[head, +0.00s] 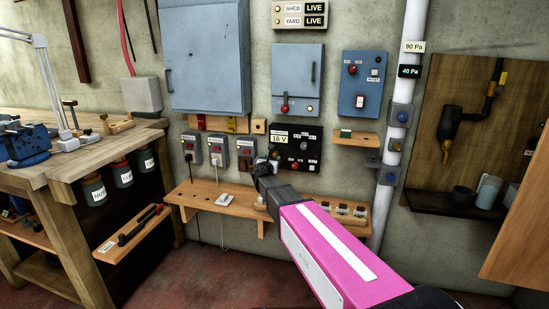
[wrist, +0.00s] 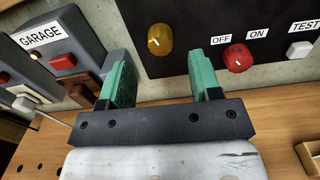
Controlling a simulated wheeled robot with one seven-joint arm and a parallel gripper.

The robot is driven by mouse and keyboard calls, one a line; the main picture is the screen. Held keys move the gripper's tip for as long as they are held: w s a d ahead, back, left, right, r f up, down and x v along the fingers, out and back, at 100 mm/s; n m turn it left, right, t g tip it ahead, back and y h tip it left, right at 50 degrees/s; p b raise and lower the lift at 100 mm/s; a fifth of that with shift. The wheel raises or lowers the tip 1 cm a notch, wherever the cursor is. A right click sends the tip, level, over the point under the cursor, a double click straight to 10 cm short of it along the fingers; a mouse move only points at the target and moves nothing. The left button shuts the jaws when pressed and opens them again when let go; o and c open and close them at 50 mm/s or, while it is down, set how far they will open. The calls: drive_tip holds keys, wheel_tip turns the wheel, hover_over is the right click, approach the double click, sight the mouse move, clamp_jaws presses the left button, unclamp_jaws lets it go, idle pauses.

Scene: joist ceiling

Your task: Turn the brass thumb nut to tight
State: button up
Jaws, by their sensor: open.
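The brass thumb nut (wrist: 160,39) is a round, ribbed brass-coloured knob with a white mark on its face. It sits at the lower left of a black panel (head: 311,137) with a 16 V display. My gripper (wrist: 159,62) is open, with green-padded fingers. In the wrist view the nut shows in the gap between the fingertips, a little beyond them. I cannot tell whether either finger touches it.
A red OFF/ON knob (wrist: 238,57) is close right of the right finger. The grey GARAGE box (wrist: 67,45) is close left of the left finger. A wooden shelf (head: 212,200) runs below, with small boxes (head: 343,209) at its right. A white pipe (head: 402,110) stands right.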

sight(275, 155)
drive_tip(key=x, duration=0.4)
drive_tip(key=shift+w+d, duration=0.1)
drive_tip(key=shift+w, duration=0.2)
drive_tip(key=c, duration=0.9)
drive_tip(key=shift+c, duration=0.2)
